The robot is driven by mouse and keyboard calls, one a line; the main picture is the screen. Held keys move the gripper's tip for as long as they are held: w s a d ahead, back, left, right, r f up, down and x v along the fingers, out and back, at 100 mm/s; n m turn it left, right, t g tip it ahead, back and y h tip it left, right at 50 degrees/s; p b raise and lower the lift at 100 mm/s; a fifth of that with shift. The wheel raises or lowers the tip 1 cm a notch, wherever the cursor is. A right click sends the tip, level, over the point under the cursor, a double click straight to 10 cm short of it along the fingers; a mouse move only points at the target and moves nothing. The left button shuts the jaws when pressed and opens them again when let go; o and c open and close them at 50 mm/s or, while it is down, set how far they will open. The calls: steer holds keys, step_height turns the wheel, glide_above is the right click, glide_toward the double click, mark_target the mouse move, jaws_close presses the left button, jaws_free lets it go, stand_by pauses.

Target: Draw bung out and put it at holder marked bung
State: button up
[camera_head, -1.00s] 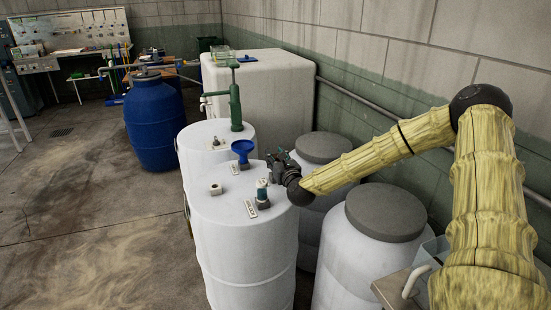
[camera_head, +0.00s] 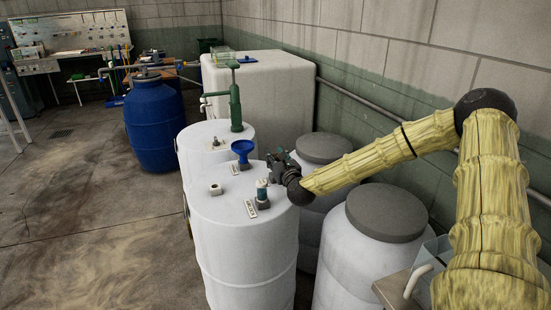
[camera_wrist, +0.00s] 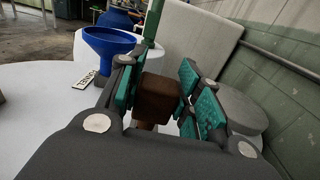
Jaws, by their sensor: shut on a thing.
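My gripper (camera_wrist: 160,98) is shut on a brown block-shaped piece, taken as the bung (camera_wrist: 157,97), between its green pads. A narrower brown part shows below the block. Whether it is still seated in an opening is hidden by my fingers. In the head view my gripper (camera_head: 277,160) is at the far right edge of the near white drum's top (camera_head: 222,203), and the bung cannot be made out. A label plate (camera_head: 250,208) lies by a dark holder with a teal and white piece (camera_head: 262,190). Another label (camera_head: 234,169) lies by the blue funnel (camera_head: 242,149).
A pale ring-shaped fitting (camera_head: 215,188) stands on the near drum's left side. A second white drum (camera_head: 205,133) with a green hand pump (camera_head: 235,103) is behind. Grey-lidded drums (camera_head: 385,212) stand to the right under my arm. The drum top's front is clear.

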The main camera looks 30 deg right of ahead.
steer(key=shift+f+b, duration=1.75)
steer(key=shift+b, duration=0.4)
steer(key=o, duration=1.1)
steer(key=shift+s, duration=0.1)
steer(key=shift+v, duration=5.9)
steer(key=shift+r, duration=0.1)
